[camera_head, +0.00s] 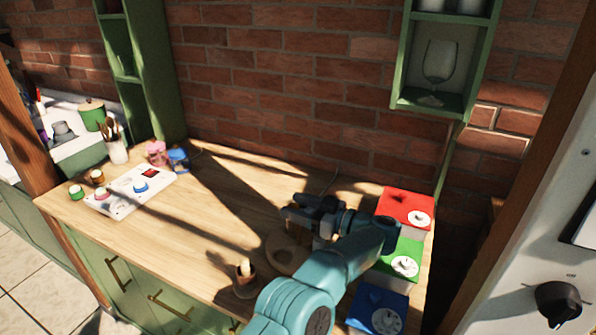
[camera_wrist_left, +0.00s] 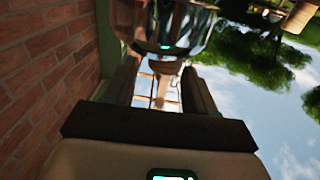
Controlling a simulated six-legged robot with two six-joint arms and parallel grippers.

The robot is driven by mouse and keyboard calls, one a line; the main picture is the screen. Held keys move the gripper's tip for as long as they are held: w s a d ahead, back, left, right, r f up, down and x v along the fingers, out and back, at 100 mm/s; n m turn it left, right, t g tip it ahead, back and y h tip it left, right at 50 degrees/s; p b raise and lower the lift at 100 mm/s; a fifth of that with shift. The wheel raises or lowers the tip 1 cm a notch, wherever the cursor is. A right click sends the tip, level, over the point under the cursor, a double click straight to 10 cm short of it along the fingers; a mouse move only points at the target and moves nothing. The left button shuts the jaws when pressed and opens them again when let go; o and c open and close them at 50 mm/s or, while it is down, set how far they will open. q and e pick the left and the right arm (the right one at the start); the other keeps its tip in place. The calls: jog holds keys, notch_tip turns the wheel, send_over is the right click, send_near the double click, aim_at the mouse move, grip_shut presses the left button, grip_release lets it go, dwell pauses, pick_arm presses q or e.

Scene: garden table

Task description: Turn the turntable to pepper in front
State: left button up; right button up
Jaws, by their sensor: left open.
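A round wooden disc that looks like the turntable (camera_head: 280,257) lies on the wooden counter, partly hidden behind my left arm. My left gripper (camera_head: 298,212) is over the counter just behind the disc, with its dark fingers pointing left. In the left wrist view its two fingers (camera_wrist_left: 163,85) stand apart, and a clear rounded glass-like thing (camera_wrist_left: 165,25) shows beyond them at the top. I cannot tell whether the fingers touch anything. No pepper container can be made out; the arm covers part of the disc. My right gripper is not in view.
A small wooden cup (camera_head: 245,281) stands front left of the disc. Red (camera_head: 400,203), green (camera_head: 408,247) and blue (camera_head: 377,307) boxes with white dials line the right edge. A white control panel (camera_head: 130,190) and jars sit at left. The middle-left counter is clear.

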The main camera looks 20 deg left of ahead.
pick_arm(q)
notch_tip(320, 180, up, 18)
jog(key=p, duration=0.7)
jog(key=shift+p, duration=0.35)
jog(key=shift+c, duration=0.3)
